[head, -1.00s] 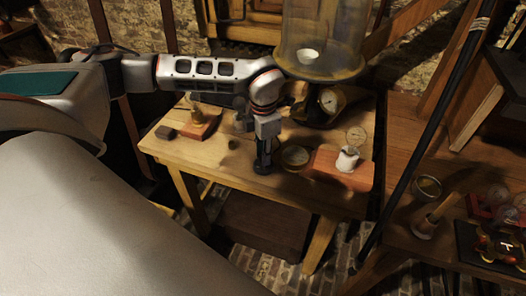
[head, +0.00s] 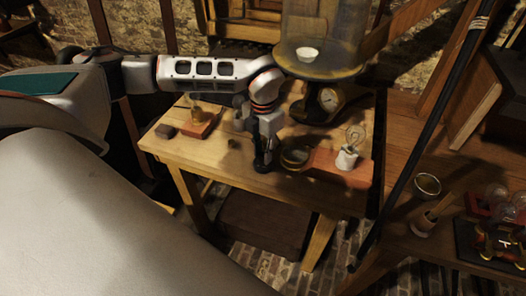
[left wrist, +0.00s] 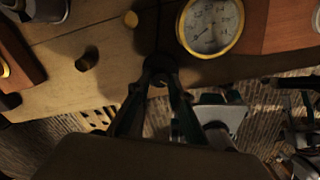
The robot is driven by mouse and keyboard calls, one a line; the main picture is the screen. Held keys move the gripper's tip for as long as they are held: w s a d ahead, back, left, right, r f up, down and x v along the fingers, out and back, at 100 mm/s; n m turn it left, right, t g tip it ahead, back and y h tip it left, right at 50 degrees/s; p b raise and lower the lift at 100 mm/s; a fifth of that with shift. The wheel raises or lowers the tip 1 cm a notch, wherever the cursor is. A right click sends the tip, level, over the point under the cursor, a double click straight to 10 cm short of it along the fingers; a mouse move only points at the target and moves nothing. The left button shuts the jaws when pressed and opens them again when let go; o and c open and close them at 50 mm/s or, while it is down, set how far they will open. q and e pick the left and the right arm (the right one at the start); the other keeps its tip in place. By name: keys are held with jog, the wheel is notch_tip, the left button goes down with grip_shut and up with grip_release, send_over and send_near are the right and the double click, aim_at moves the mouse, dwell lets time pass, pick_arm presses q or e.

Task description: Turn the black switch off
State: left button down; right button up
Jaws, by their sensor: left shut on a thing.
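My left gripper (head: 262,168) points down at the front edge of the wooden table (head: 215,158), between a small dark knob and a round gauge. In the left wrist view its fingertips (left wrist: 161,77) are shut on a dark, round-topped piece, which I take to be the black switch (left wrist: 163,64). The fingers hide much of it, and I cannot tell its position. The small dark knob (left wrist: 87,60) stands apart to the left; it also shows in the head view (head: 233,144). My right gripper is in neither view.
The round gauge (left wrist: 210,26) with a brass rim lies close right of the fingers. Beside it a bulb (head: 355,135) stands in a white socket (head: 347,159) on a reddish block (head: 325,162). A large glass jar (head: 320,35) stands behind. A black pole (head: 425,130) crosses at right.

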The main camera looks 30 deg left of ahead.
pick_arm(q)
jog(key=c, duration=1.8)
grip_release()
notch_tip(320, 180, up, 12)
